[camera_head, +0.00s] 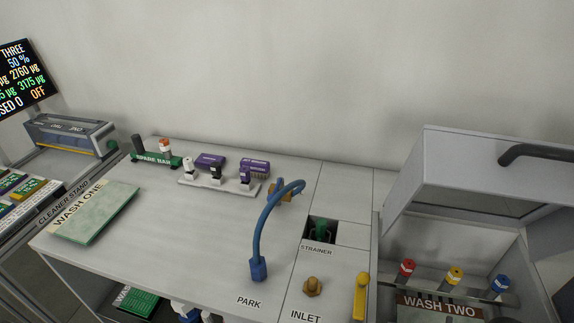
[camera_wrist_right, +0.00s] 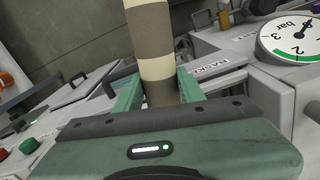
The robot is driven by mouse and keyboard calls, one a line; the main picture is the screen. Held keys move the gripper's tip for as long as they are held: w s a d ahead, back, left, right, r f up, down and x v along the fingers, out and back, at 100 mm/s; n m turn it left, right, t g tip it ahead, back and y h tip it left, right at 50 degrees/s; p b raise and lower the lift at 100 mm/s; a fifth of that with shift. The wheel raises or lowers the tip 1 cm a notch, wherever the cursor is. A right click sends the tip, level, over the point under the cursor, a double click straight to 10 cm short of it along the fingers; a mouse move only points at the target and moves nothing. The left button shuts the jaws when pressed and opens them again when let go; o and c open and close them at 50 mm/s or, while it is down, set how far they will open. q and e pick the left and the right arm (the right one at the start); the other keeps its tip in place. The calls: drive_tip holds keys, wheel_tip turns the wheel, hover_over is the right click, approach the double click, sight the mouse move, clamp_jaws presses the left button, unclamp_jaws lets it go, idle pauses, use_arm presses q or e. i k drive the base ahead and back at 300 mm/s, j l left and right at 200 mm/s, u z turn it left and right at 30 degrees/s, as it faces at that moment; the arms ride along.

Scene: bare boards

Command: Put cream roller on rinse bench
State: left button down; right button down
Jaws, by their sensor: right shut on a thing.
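In the right wrist view my right gripper (camera_wrist_right: 158,92) has its green fingers closed on either side of an upright cylinder with cream and dark grey-brown bands, which I take as the cream roller (camera_wrist_right: 152,42). The roller's top is cut off by the frame and its lower end is hidden behind the gripper body. The head view shows neither gripper nor the roller. A pale bench (camera_head: 205,235) fills the middle of the head view; no label reading rinse bench is legible, so I cannot tell if it is that bench.
The bench carries a green WASH ONE board (camera_head: 95,212), a spare rack (camera_head: 155,158), a white rail with fittings (camera_head: 218,184), a blue hose (camera_head: 260,235) and a brass inlet (camera_head: 312,287). A lidded WASH TWO unit (camera_head: 480,170) stands right. A gauge (camera_wrist_right: 292,36) shows in the wrist view.

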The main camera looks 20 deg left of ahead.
sight(175, 245)
drive_tip(key=k+j, duration=0.25)
drive_tip(key=j, duration=0.2)
drive_tip(key=k+j, duration=0.55)
drive_tip(key=j, duration=0.3)
drive_tip(key=u, duration=0.05)
